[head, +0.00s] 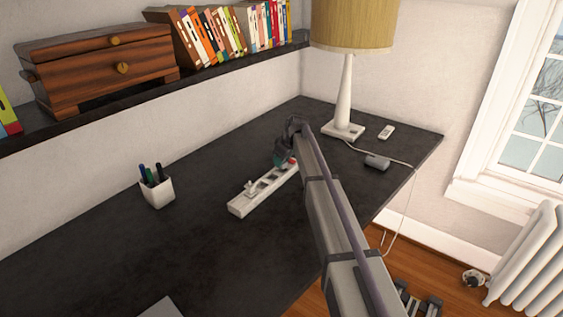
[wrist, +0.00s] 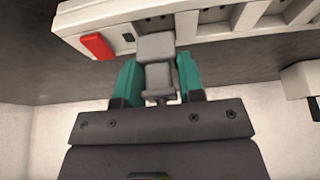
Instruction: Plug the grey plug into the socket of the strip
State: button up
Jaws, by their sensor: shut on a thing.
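The white power strip (head: 240,207) lies on the dark desk, with a red switch near its far end. My gripper (head: 283,157) is at that far end, and my arm hides part of the strip. In the wrist view, the teal fingers of my gripper (wrist: 158,82) are closed on both sides of the grey plug (wrist: 156,47). The plug's front overlaps the edge of the strip (wrist: 210,28), just beside the red switch (wrist: 97,46). I cannot tell whether the plug touches the strip or sits in a socket. Its prongs are hidden.
A white plug (head: 250,187) stands on the strip's near half. A lamp (head: 345,100), a small white remote-like object (head: 386,132) and a grey box on a cable (head: 377,162) are at the right. A pen cup (head: 157,190) stands left. The front desk is mostly clear.

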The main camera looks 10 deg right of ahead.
jog(key=shift+f+b, duration=1.1)
jog(key=shift+f, duration=0.05)
dwell(0.3)
jog(key=o, duration=1)
jog(key=p+v, duration=1)
jog(key=shift+r, duration=0.4)
jog(key=shift+d, duration=0.1)
jog(key=s+a+f+m+g+h, duration=0.1)
jog(key=s+m, duration=0.7)
jog(key=s, duration=3.4)
jog(key=shift+a+m+g+h, duration=0.3)
jog(key=shift+a+g+h, duration=0.6)
jog(key=shift+g+h, duration=0.25)
